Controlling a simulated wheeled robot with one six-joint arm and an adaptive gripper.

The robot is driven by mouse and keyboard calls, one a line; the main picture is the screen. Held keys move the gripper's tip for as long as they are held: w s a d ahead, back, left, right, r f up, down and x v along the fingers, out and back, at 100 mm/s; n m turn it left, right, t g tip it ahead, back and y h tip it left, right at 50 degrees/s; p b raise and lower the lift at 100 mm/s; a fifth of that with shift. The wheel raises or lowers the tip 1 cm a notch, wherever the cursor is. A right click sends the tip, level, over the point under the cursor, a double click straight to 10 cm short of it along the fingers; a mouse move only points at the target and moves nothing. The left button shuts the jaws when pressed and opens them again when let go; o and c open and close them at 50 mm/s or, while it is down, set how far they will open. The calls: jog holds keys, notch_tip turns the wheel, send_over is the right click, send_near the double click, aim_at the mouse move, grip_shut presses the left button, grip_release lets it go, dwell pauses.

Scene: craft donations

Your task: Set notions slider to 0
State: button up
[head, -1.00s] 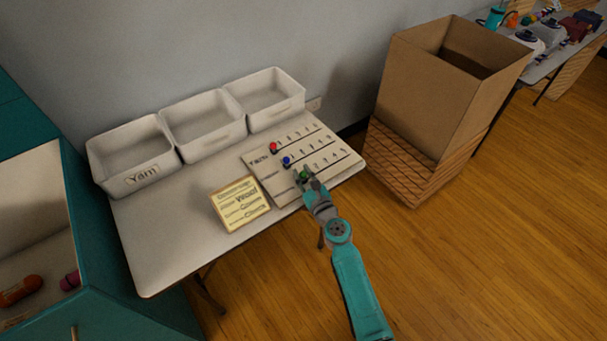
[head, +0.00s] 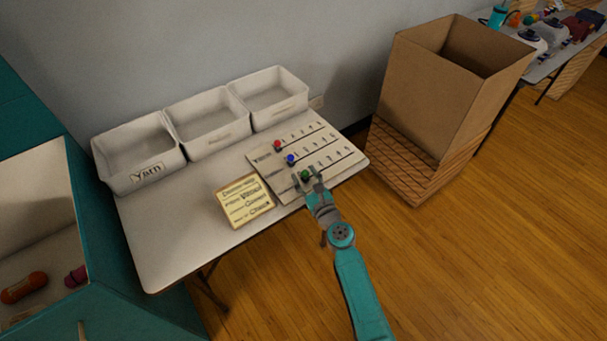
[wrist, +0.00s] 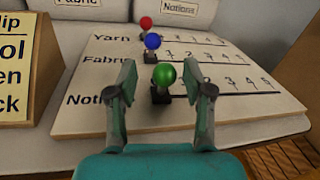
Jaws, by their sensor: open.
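The slider board (head: 336,165) lies on the white table with three numbered rows. In the wrist view (wrist: 80,116) the rows read Yarn, Fabric and a partly hidden "Not…". The green knob (wrist: 164,75) of the notions row stands at the left end of its track, left of the 2; nearer marks are hidden. The blue knob (wrist: 152,42) and red knob (wrist: 146,23) stand at the left of the rows behind. My gripper (wrist: 160,90) is open, with one finger on each side of the green knob and visible gaps. In the head view my gripper (head: 308,183) is at the board's front edge.
Three white bins (head: 207,133) stand along the wall behind the board. A yellow sign (head: 245,214) stands left of the board. A large cardboard box (head: 432,95) is to the right. The table's front left is bare.

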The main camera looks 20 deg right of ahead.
jog(key=s+d, duration=0.1)
jog(key=s, duration=0.9)
jog(key=shift+s, duration=0.35)
jog(key=s+f+n+g+h, duration=0.25)
jog(key=s+n, duration=1.15)
jog(key=s, duration=1.1)
jog(key=s+a+r+n, duration=0.1)
jog(key=s+r+n, duration=1.1)
jog(key=s+n, duration=0.5)
jog(key=shift+s+r+n, duration=0.15)
jog(key=shift+r+n, duration=0.15)
jog(key=shift+n, duration=0.4)
